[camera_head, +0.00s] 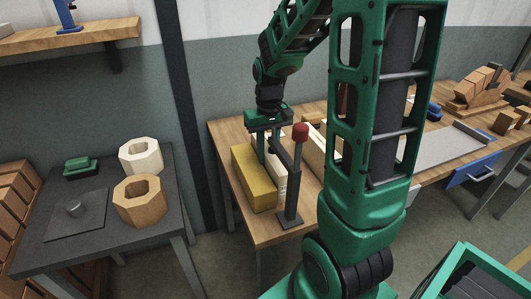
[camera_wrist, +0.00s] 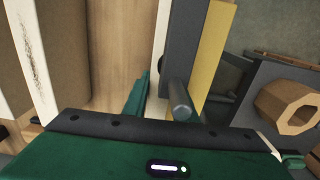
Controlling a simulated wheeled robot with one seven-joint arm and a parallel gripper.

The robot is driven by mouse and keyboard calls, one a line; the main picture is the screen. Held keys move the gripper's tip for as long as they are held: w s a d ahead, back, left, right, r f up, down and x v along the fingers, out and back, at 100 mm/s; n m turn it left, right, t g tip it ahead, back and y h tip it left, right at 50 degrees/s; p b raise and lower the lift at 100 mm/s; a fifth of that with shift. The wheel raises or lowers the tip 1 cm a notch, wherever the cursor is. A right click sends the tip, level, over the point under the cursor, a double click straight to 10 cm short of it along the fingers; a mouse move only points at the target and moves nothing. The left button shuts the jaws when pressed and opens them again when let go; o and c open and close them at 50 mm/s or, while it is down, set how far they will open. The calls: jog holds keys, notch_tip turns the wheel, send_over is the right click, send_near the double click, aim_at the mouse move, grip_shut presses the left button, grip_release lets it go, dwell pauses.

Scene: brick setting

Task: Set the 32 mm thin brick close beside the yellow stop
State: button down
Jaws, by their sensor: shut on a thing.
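The yellow stop (camera_head: 253,180) is a long yellow block on the left end of the wooden bench. It also shows in the wrist view (camera_wrist: 209,52). My gripper (camera_head: 269,152) is low beside the stop's right side, pointing down. It is shut on the thin brick (camera_head: 280,182), a pale, narrow brick partly hidden by a dark post. The brick also shows in the wrist view (camera_wrist: 161,40), where a dark bar lies between it and the stop. I cannot tell whether brick and stop touch, or whether the brick rests on the bench.
A dark lever stand (camera_head: 290,215) with a red knob (camera_head: 300,132) stands close in front of my gripper. More blocks (camera_head: 314,148) lie to the right, partly behind my arm. A grey side table (camera_head: 150,235) with two octagonal rings stands at left.

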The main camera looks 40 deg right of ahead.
jog(key=c, duration=1.5)
grip_release()
jog(key=shift+s+f, duration=0.15)
jog(key=shift+f, duration=0.05)
jog(key=shift+o, duration=0.2)
jog(key=shift+a, duration=0.1)
jog(key=shift+a+f, duration=0.1)
jog(key=shift+a, duration=0.05)
jog(key=shift+r, duration=0.2)
notch_tip(320, 180, up, 12)
jog(key=shift+d+r, duration=0.15)
jog(key=shift+d, duration=0.1)
